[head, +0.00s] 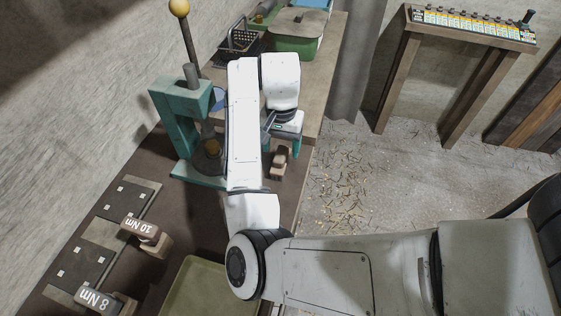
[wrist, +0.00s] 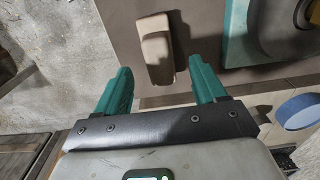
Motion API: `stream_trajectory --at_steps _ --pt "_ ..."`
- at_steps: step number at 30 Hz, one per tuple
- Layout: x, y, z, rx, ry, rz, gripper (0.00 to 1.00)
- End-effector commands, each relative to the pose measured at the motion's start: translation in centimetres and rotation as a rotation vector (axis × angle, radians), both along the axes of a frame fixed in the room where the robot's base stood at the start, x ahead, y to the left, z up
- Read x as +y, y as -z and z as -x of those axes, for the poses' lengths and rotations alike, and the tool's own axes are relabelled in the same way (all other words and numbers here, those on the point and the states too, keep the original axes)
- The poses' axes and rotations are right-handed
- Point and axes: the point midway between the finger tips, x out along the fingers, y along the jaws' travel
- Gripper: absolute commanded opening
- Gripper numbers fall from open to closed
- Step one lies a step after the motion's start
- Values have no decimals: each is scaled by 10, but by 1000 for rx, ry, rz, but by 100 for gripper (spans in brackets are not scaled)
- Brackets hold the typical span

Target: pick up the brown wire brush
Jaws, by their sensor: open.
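A small brown block-shaped thing, which I take to be the brown wire brush (head: 280,161), lies on the dark bench near its right edge. In the wrist view the brush (wrist: 156,48) shows a smooth tan-brown top, and no bristles can be made out. My gripper (head: 282,150) is open and empty, with its teal fingers pointing down beside the brush. In the wrist view the gripper (wrist: 160,65) has the brush ahead of and between its two fingertips. Whether the fingers are level with it cannot be told.
A teal press (head: 170,110) with a tall yellow-knobbed lever stands left of my arm. Brown blocks marked 10 Nm (head: 146,232) and 8 Nm (head: 103,298) and an olive tray (head: 205,285) lie nearer. A black basket (head: 238,42) and green box (head: 296,43) stand behind.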

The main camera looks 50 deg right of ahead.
Motion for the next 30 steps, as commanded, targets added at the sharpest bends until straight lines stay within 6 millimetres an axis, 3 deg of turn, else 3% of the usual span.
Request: stream_trajectory --at_steps 10,20,30 --pt "4 43 1 1 -3 -1 70" --pt "3 49 1 0 0 1 69" --pt "3 49 1 0 -1 0 37"
